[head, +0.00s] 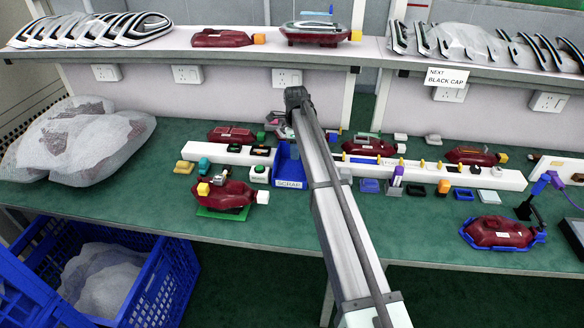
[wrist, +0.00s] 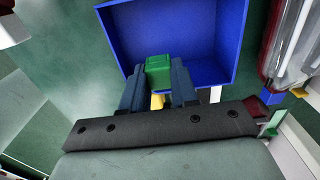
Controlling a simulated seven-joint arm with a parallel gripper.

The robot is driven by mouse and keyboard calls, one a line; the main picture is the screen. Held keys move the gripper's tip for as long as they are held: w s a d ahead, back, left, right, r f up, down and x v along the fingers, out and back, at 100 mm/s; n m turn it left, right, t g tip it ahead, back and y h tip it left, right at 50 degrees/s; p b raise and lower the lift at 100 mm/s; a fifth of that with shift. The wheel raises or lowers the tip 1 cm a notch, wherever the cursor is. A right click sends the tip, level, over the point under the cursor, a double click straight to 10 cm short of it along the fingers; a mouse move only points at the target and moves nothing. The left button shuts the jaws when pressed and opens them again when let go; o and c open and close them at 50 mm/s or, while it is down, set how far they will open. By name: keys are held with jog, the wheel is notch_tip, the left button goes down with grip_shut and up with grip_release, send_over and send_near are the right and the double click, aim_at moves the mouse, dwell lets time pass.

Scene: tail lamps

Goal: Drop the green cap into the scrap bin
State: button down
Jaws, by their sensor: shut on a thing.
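My gripper (wrist: 158,82) is shut on the green cap (wrist: 159,66), which sits between the two dark blue-grey fingertips in the wrist view. The scrap bin (wrist: 222,28) is an open blue box there. The cap overlaps the bin's near side in that view, and its height above the rim cannot be told. In the head view the blue bin (head: 289,172) stands on the green bench with a SCRAP label on its front. My arm passes just right of it and hides the gripper and the held cap.
A white rack (head: 228,154) with small parts is left of the bin, and a longer one (head: 430,172) is right. A dark red lamp (head: 228,195) on a green base stands front left. Another lamp (head: 497,232) sits in a blue holder at right. The front middle bench is clear.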

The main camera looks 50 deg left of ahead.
jog(key=shift+f, duration=0.6)
jog(key=c, duration=0.8)
grip_release()
jog(key=shift+r, duration=0.1)
notch_tip(320, 180, up, 14)
jog(key=shift+f, duration=0.2)
